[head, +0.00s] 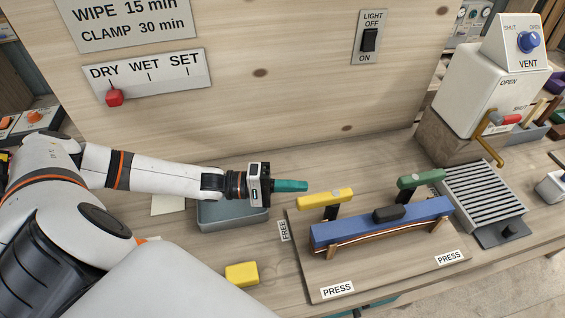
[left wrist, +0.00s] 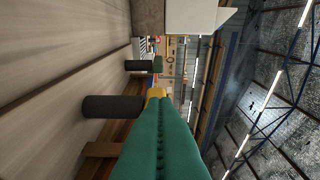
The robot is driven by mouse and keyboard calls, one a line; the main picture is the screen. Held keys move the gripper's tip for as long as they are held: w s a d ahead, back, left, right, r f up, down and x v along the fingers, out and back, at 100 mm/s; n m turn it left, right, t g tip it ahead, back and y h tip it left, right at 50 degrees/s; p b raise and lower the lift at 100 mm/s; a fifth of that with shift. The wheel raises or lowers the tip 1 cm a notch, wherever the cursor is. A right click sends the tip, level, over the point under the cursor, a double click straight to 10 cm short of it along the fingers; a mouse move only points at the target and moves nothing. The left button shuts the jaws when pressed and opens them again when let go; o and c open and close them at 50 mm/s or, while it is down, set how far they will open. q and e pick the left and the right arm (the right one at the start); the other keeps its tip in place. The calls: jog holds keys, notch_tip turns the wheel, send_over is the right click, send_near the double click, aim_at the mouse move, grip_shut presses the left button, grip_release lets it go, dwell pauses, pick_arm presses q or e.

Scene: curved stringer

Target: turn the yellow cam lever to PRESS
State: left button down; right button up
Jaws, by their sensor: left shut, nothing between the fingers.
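The yellow cam lever (head: 325,198) sits on a dark post at the left end of the board (head: 300,272), behind the blue bar (head: 380,222). Its handle is at the back, nearer the FREE label (head: 283,231) than the front PRESS label (head: 337,290). My left gripper (head: 306,186) is shut and empty, its teal fingertips just above and left of the yellow handle. In the left wrist view the shut fingers (left wrist: 158,115) point towards the yellow handle (left wrist: 156,92); I cannot tell whether they touch. A green lever (head: 420,180) stands at the right. My right gripper is not seen.
A yellow block (head: 241,274) lies on the bench left of the board. A grey tray (head: 232,215) lies under my left wrist. A slatted grey rack (head: 485,195) and a white VENT box (head: 490,85) stand right. A wooden panel (head: 270,100) rises behind.

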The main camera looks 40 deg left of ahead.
pick_arm(q)
jog(key=shift+s+d, duration=0.45)
